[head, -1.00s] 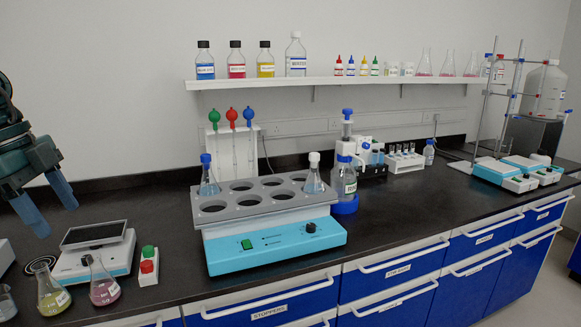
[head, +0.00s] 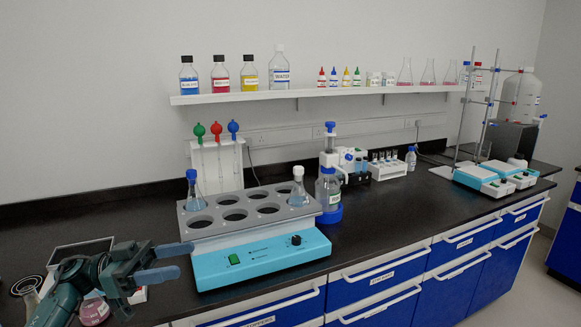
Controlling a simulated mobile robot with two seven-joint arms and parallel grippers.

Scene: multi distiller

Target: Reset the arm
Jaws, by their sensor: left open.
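My left gripper (head: 158,263) is at the lower left of the head view, its two blue fingers apart and pointing right. Nothing shows between the fingers. The gripper is in front of the left end of the blue-and-grey multi-hole water bath (head: 262,262) in the picture. My left arm (head: 62,290) comes in from the bottom left and covers part of the balance and the flasks there. My right gripper is not in view.
A blue-capped flask (head: 195,197) and a white-capped flask (head: 298,192) stand in the bath's holes. The partly hidden balance (head: 85,250) and pink flask (head: 95,311) are beside my arm. A blue-based bottle device (head: 328,193) stands right of the bath. Bare black bench (head: 400,218) lies farther right.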

